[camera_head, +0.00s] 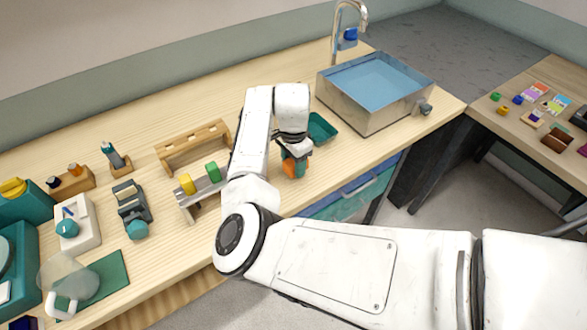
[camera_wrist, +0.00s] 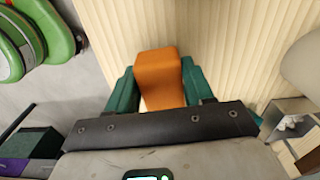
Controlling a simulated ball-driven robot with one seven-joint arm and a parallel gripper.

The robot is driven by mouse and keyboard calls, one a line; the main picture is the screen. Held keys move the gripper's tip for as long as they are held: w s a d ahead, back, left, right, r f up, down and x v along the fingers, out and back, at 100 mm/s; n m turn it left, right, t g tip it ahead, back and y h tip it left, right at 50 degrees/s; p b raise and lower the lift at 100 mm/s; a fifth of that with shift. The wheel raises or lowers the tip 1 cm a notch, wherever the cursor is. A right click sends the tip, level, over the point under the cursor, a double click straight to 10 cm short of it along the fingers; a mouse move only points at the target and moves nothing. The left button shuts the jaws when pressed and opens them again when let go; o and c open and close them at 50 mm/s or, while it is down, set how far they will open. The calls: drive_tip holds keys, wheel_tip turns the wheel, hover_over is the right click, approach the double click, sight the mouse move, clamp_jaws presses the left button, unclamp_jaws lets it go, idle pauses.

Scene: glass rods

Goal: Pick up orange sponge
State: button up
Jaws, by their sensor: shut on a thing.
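The orange sponge (camera_wrist: 159,75) is a small orange block between the two green fingers of my gripper (camera_wrist: 156,88) in the wrist view. Both fingers are closed against its sides. In the head view, part of the sponge (camera_head: 292,168) shows under my wrist, between the fingers of my gripper (camera_head: 295,165), near the front edge of the wooden counter. My wrist hides its upper part. I cannot tell whether the sponge touches the counter.
A green tray (camera_head: 322,128) lies just right of my gripper, before the sink (camera_head: 375,90). A rack with yellow and green pieces (camera_head: 203,182) and a wooden stand (camera_head: 192,148) stand to the left. The back of the wooden counter (camera_head: 150,108) is clear.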

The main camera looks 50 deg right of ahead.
drive_tip(key=s+r+b, duration=0.1)
drive_tip(key=s+r, duration=0.9)
drive_tip(key=s, duration=0.4)
drive_tip(key=shift+r+b, duration=0.25)
drive_tip(key=shift+b, duration=0.05)
drive_tip(key=shift+d, duration=0.2)
